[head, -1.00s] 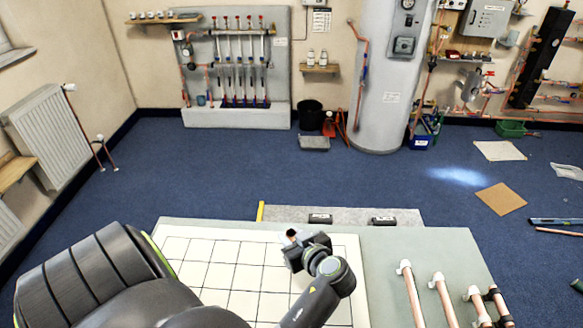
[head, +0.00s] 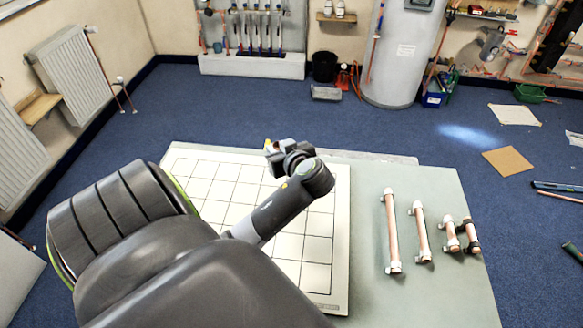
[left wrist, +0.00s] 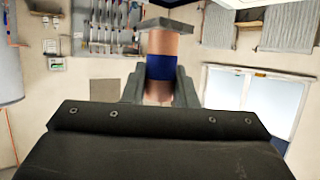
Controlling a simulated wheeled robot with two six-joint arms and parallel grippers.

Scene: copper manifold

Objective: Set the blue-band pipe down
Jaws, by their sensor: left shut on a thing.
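The blue-band pipe (left wrist: 162,72) is in the left wrist view, a copper tube with a wide blue band and a flat grey end piece. My left gripper (left wrist: 160,88) is shut on it, with a finger on each side of the band. In the head view my left gripper (head: 277,152) is over the far right part of the white gridded board (head: 318,248). The pipe is mostly hidden there behind the gripper. I cannot tell how high it is above the board. My right gripper is not in view.
Several copper pipes with pale end fittings lie on the right of the grey-green table (head: 375,290), the longest one (head: 391,235) nearest the board. A grey strip (head: 385,158) runs along the table's far edge.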

